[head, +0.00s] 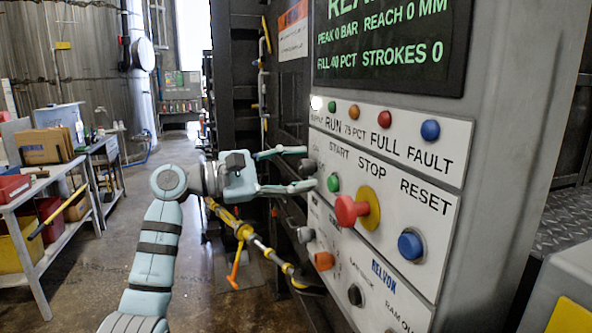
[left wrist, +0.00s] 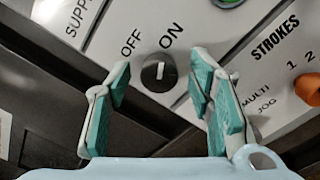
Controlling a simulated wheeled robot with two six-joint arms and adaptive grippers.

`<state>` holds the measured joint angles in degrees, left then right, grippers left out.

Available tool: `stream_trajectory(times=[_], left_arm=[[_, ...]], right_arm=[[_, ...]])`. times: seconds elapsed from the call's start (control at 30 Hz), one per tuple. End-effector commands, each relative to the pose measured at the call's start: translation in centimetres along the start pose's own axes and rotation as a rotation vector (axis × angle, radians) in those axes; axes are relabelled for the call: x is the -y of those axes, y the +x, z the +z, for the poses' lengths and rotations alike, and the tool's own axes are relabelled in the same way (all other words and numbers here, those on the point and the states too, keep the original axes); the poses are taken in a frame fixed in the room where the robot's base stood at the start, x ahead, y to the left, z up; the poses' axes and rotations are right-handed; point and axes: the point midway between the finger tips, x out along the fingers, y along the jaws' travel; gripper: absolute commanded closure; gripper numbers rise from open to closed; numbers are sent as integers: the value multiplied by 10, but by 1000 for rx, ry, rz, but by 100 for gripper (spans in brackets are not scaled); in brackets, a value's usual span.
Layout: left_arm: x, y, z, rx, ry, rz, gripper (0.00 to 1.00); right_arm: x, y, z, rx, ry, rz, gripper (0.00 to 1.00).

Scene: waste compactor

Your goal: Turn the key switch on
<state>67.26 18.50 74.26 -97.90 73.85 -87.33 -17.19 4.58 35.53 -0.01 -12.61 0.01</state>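The key switch (head: 308,168) is a dark round knob at the left edge of the white button panel (head: 440,187). In the left wrist view the key switch (left wrist: 159,73) carries a white mark standing upright in the picture, below the OFF and ON labels and nearer in direction to ON. My left gripper (head: 309,167) is open, its fingertips reaching the panel above and below the switch. In the left wrist view my left gripper (left wrist: 161,80) has a finger on each side of the knob, with gaps visible. My right gripper is out of view.
Beside the switch are a green start button (head: 333,183), a red stop button (head: 351,210) on yellow and a blue reset button (head: 411,245). An orange knob (left wrist: 309,88) sits right of my fingers in the wrist view. A workbench (head: 40,195) stands left.

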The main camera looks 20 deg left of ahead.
Motion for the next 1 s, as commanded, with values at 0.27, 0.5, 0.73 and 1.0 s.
stream_trajectory(times=[0.27, 0.5, 0.73, 1.0], left_arm=[[0, -24, -2, -5, 1, 1, 52], [0, -91, -2, -7, 1, 1, 52], [0, -121, 0, -1, 0, 1, 52], [0, -122, 0, 0, 0, 1, 52]], right_arm=[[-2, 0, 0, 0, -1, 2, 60], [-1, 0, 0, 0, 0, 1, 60], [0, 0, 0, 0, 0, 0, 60], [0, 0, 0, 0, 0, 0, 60]])
